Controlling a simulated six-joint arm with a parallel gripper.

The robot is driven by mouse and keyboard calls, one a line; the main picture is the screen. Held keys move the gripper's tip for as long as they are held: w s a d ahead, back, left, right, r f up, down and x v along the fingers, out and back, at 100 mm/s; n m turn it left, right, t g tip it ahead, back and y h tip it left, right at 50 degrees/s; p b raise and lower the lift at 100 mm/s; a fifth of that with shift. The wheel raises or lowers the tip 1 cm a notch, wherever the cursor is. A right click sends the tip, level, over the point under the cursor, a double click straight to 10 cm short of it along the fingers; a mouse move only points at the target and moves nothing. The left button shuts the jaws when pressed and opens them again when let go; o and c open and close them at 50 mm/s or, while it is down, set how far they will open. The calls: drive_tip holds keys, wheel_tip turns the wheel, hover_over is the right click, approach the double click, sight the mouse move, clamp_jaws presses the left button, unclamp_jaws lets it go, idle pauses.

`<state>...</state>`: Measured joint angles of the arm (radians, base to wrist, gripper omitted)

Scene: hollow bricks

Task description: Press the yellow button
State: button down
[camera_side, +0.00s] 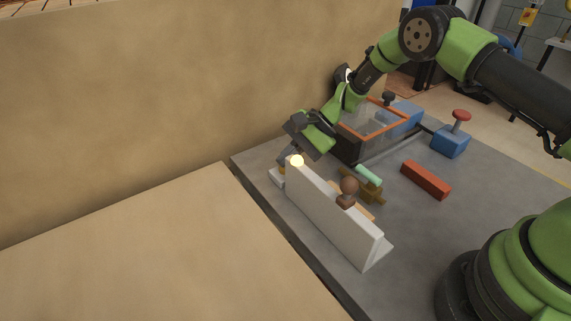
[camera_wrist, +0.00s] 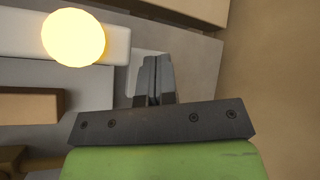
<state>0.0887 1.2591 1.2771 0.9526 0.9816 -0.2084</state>
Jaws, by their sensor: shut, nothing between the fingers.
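A glowing pale-yellow ball (camera_side: 297,161) sits at the far-left end of the top of a white upright panel (camera_side: 335,214). In the wrist view the glowing ball (camera_wrist: 73,37) is left of my fingers. My gripper (camera_side: 284,163) is shut and empty, pointing down just behind that end of the panel. In the wrist view my gripper's fingertips (camera_wrist: 154,62) are together over a small white base. A small patch of yellow (camera_side: 282,172) shows beneath the fingers in the side view, above the white base (camera_side: 276,178). The fingers hide most of it, so I cannot tell whether they touch.
Behind the panel are a brown knob (camera_side: 349,186), a pale green cylinder (camera_side: 368,175) and a red brick (camera_side: 426,180). An orange-rimmed clear box (camera_side: 357,151) stands further back, and a blue block with a red button (camera_side: 451,141) is at right.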

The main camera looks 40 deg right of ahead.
drive_tip(key=shift+f, duration=0.4)
drive_tip(key=shift+r, duration=3.45)
